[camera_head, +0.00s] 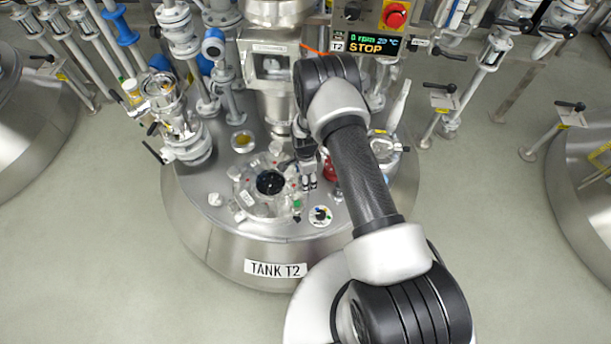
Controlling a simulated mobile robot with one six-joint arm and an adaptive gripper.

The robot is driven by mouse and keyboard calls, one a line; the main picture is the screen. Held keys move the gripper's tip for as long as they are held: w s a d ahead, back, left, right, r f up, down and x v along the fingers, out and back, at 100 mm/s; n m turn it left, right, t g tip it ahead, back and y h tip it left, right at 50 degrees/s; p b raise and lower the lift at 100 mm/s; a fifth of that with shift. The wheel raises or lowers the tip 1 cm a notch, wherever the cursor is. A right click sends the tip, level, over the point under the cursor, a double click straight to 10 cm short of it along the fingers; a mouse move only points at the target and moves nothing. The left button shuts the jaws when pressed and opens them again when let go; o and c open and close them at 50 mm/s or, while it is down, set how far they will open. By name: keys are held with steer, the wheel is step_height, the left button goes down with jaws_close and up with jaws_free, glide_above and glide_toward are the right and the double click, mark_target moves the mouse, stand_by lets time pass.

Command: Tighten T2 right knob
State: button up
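Tank T2 (215,232) stands in the middle of the view, with its label (276,269) on the front wall. On its top is a round clear-looking manhole cover (262,205) with a dark centre and several small knobs or clamps around its rim. My gripper (309,184) hangs fingers down just right of this cover, at its right rim. The right knob cannot be made out clearly; my gripper and wrist cover that part of the rim. The fingers are small and dark, so I cannot tell whether they are open, shut or touching a knob.
A control panel (366,46) reading STOP, with a red button (395,15), is behind my arm. A valve column (180,125) stands left of the cover. A round dial (321,215) and a red part (330,168) are close to my gripper.

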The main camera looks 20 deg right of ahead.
steer(key=shift+r, duration=0.15)
step_height(320, 180, up, 12)
stand_by(0.3)
stand_by(0.4)
